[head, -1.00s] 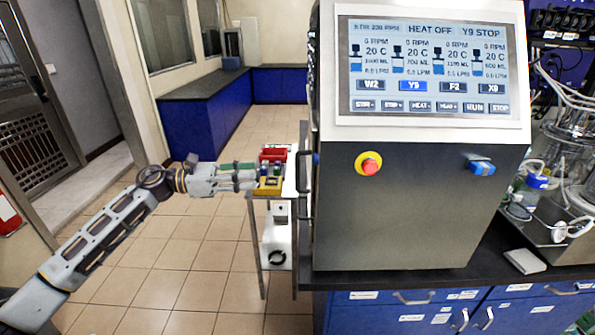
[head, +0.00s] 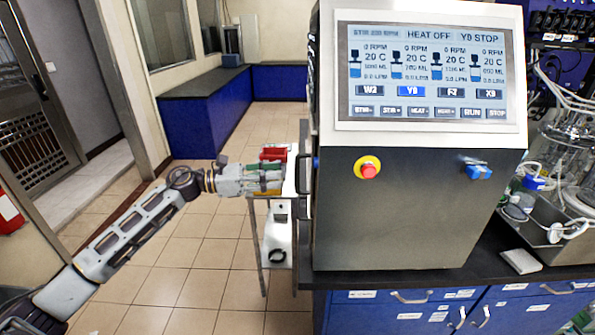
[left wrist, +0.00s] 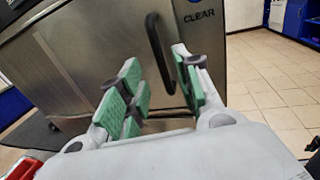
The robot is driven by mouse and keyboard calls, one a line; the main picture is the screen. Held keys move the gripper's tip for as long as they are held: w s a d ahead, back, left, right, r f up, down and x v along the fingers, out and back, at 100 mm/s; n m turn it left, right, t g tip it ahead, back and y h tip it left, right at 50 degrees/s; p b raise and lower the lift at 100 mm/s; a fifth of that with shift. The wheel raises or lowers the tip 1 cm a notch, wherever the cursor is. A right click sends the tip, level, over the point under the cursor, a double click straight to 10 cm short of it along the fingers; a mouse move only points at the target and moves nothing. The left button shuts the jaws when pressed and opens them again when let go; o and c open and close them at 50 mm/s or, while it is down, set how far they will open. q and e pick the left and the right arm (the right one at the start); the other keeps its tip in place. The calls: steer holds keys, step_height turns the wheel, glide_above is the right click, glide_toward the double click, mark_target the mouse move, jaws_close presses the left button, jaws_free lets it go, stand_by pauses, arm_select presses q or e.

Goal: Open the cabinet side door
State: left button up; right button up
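The grey metal cabinet (head: 410,215) stands on a dark bench, with a screen on its sloped front. Its side face (left wrist: 85,60) fills much of the left wrist view and carries a dark upright bar handle (left wrist: 159,52). In the head view the side is seen almost edge-on, with the handle (head: 303,180) at its left edge. My left gripper (head: 284,179) is level with the handle, just left of it. In the left wrist view the gripper (left wrist: 158,78) is open, green pads apart, with the handle showing between and beyond the fingertips. Contact cannot be told. My right gripper is out of view.
A small cart (head: 277,240) with red bins (head: 273,153) stands beyond my left gripper, left of the cabinet. A red stop button (head: 368,168) is on the cabinet front. Glassware stands on the right. The tiled floor at left is open.

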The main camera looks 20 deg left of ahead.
mark_target(298, 188)
arm_select(q)
steer(key=p+x, duration=0.2)
steer(key=x, duration=0.5)
steer(key=shift+d, duration=0.15)
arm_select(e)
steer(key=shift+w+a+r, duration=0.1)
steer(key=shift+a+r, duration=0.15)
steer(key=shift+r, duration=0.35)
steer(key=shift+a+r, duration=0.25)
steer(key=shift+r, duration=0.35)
arm_select(q)
jaws_close()
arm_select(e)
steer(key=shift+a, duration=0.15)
